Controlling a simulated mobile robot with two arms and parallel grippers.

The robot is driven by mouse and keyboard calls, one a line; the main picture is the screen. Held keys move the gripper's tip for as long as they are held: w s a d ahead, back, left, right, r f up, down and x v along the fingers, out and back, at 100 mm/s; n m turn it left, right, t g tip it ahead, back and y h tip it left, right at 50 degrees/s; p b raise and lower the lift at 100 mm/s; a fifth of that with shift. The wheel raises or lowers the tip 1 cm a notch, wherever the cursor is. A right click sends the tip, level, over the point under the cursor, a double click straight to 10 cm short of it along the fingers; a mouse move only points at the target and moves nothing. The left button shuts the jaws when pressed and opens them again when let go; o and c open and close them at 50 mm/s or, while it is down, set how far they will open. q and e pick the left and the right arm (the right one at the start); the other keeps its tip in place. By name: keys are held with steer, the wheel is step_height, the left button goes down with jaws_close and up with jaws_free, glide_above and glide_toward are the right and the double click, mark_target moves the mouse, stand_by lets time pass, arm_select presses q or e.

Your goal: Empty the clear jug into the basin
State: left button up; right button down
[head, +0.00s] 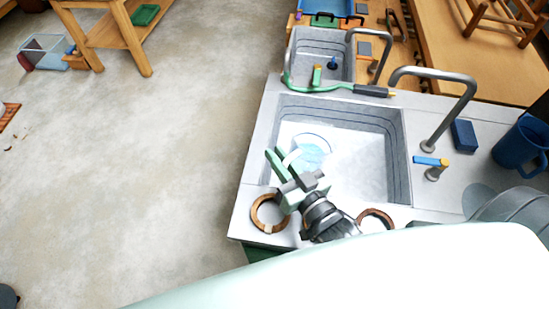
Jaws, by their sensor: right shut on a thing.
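The basin (397,165) is a grey rectangular sink set in the light counter. The clear jug (313,150) shows as a round, see-through rim with pale blue inside, over the basin's left part. I cannot tell whether it is tilted or how much liquid it holds. My right gripper (281,161), with pale green fingers, is shut on the jug's whitish handle (292,158) at the jug's near left side. The jug's lower part is hard to make out against the bright basin floor. My left gripper is not in view.
A tall curved tap (440,77) stands right of the basin, with a blue-and-orange lever (432,161). A blue block (464,134) and a blue mug (520,145) stand farther right. Wooden rings (258,214) lie on the front rim. A second sink (303,62) lies behind.

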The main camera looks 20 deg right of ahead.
steer(key=shift+w+d+r+m+g+p, duration=0.15)
steer(key=shift+r+m+p, duration=0.5)
steer(key=shift+r+p, duration=0.45)
steer(key=shift+s+d+r+m+g+p, duration=0.15)
steer(key=shift+r+m+p, duration=0.55)
steer(key=shift+p, duration=0.55)
steer(key=shift+w+r, duration=0.15)
